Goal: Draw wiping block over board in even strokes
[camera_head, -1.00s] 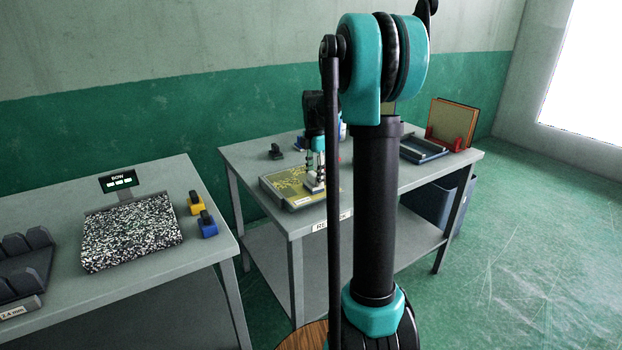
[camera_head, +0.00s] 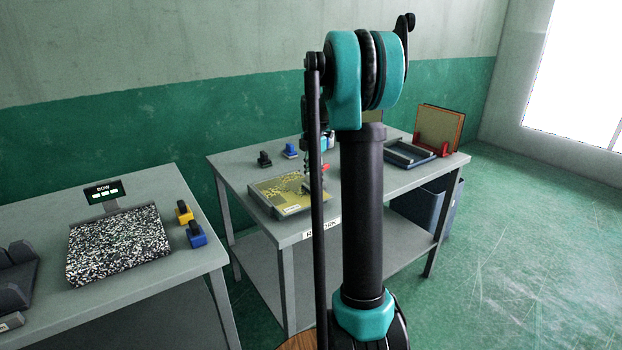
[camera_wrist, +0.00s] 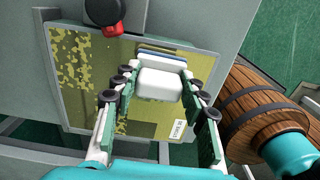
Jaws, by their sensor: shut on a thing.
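The board (camera_head: 274,193) lies in a shallow frame on the rework table in the head view. It is yellow-green with darker blotches, and in the wrist view the board (camera_wrist: 81,72) shows patches on its left and a plainer surface on its right. My gripper (camera_wrist: 160,86) is shut on the white wiping block (camera_wrist: 160,85), which has a blue layer along its far edge. The block is over the right part of the board; whether it touches cannot be told. In the head view my arm hides most of the gripper and block.
A red and black object (camera_wrist: 104,14) stands by the board's far edge. A wooden barrel-like thing (camera_wrist: 262,112) is close on the right in the wrist view. Black and blue blocks (camera_head: 290,151) and a grey tray (camera_head: 408,152) are on the rework table (camera_head: 365,197). A speckled pad (camera_head: 117,246) lies on the left table.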

